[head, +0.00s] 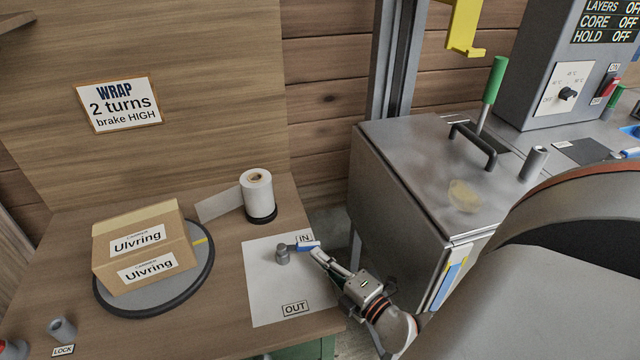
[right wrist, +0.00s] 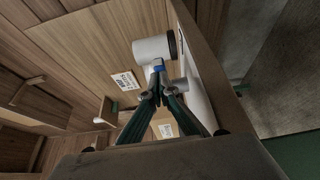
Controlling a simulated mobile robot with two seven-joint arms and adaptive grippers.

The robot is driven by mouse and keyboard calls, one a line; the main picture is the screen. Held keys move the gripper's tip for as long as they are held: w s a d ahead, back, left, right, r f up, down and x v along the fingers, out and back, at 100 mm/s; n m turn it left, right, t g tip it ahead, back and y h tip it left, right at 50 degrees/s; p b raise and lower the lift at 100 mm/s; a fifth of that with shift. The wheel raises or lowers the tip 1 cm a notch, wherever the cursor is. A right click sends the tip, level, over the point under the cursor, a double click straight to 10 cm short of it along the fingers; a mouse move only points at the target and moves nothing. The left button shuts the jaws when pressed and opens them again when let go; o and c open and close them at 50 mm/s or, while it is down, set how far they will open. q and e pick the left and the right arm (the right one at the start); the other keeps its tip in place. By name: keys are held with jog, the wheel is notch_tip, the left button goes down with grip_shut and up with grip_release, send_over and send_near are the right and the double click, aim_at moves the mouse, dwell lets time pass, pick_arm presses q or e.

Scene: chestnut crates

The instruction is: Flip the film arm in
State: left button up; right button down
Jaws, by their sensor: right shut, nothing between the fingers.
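The film arm is a short grey post with a blue-tipped lever (head: 306,246) on a white plate (head: 262,290). Its blue end points right, beside the IN label (head: 305,238); the OUT label (head: 295,308) is at the plate's front. My right gripper (head: 318,255) is shut and empty, its fingertips right by the blue tip; I cannot tell if they touch. In the right wrist view the blue tip (right wrist: 158,69) shows just beyond the closed fingertips, with the grey post (right wrist: 179,85) to the right. My left gripper is not in view.
A film roll (head: 257,192) stands behind the plate. An Ulvring box (head: 145,250) sits on a round turntable (head: 203,270) to the left. A metal cabinet (head: 400,215) with a green-handled lever (head: 494,82) stands right of the bench, across a gap.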

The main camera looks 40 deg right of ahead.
notch_tip(320, 180, up, 10)
dwell(0.6)
dwell(0.4)
